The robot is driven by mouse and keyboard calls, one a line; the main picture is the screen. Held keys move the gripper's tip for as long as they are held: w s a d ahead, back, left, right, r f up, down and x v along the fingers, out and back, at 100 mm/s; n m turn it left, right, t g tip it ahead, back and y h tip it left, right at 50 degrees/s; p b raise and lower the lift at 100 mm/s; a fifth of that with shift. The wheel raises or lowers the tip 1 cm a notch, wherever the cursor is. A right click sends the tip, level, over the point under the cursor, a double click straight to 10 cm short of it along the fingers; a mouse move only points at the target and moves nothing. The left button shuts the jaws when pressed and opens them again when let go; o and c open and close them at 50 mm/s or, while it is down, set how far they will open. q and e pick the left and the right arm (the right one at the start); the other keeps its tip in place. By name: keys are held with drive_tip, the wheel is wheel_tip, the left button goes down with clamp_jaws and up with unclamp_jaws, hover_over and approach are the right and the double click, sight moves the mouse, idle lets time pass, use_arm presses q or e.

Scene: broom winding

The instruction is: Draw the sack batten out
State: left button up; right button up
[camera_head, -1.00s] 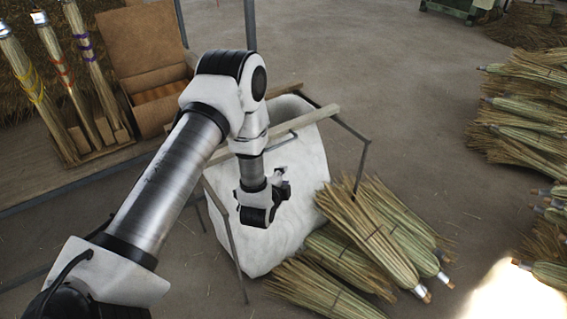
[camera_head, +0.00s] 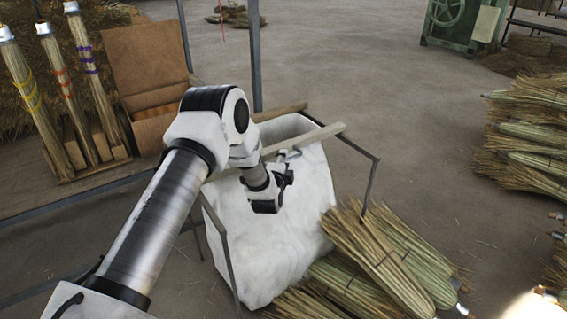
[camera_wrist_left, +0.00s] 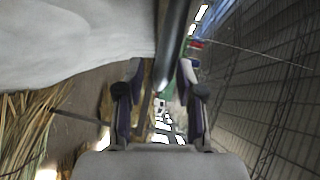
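The sack batten (camera_head: 318,135) is a pale wooden bar along the near top edge of the white sack (camera_head: 290,235). Its right end sticks out past the sack, and my left arm hides part of its left side. My left gripper (camera_head: 288,158) is in front of the sack, just below the batten. In the left wrist view my left gripper (camera_wrist_left: 160,88) has its two fingers apart. A dark bar (camera_wrist_left: 172,45) runs in line with the gap between them; I cannot tell whether it touches them. My right gripper is not in view.
A second wooden bar (camera_head: 282,111) lies along the sack's far edge. A thin metal frame (camera_head: 372,180) stands around the sack. Broom bundles (camera_head: 385,260) lie right of it, with more stacked at far right (camera_head: 530,130). Brooms stand in a rack (camera_head: 75,165) at left.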

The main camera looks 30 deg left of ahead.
use_arm(q)
clamp_jaws()
drive_tip(key=s+d+p, duration=0.2)
drive_tip(key=s+d, duration=0.1)
drive_tip(key=d, duration=0.4)
drive_tip(key=s+d+p, duration=0.2)
drive_tip(key=s+d, duration=0.1)
drive_tip(key=d, duration=0.4)
drive_tip(key=shift+d, duration=0.2)
unclamp_jaws()
